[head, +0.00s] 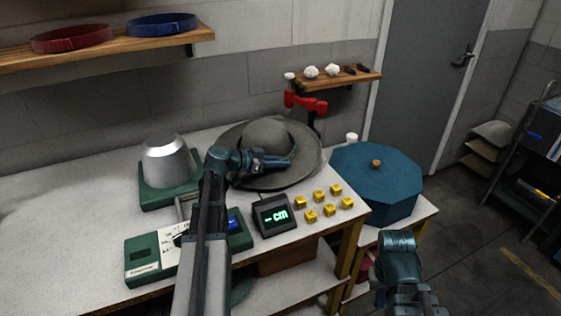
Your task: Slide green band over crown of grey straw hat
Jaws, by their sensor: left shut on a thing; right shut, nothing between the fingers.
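The grey straw hat (268,132) lies brim down on the workbench, its rounded crown up. My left gripper (284,163) reaches over the front brim and is shut at the crown's lower front side. A dark strip, which looks like the green band (293,149), shows at its fingers against the crown. Most of the band is hidden by the gripper and hat, so I cannot tell how far around the crown it goes. My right gripper (408,302) is shut and empty at the lower right, away from the bench.
A metal hat block (169,160) stands on a green base left of the hat. A cm display (274,214) and several yellow cubes (311,215) lie in front. A blue octagonal box (377,178) stands right. Red (72,38) and blue (163,24) bands lie on the shelf.

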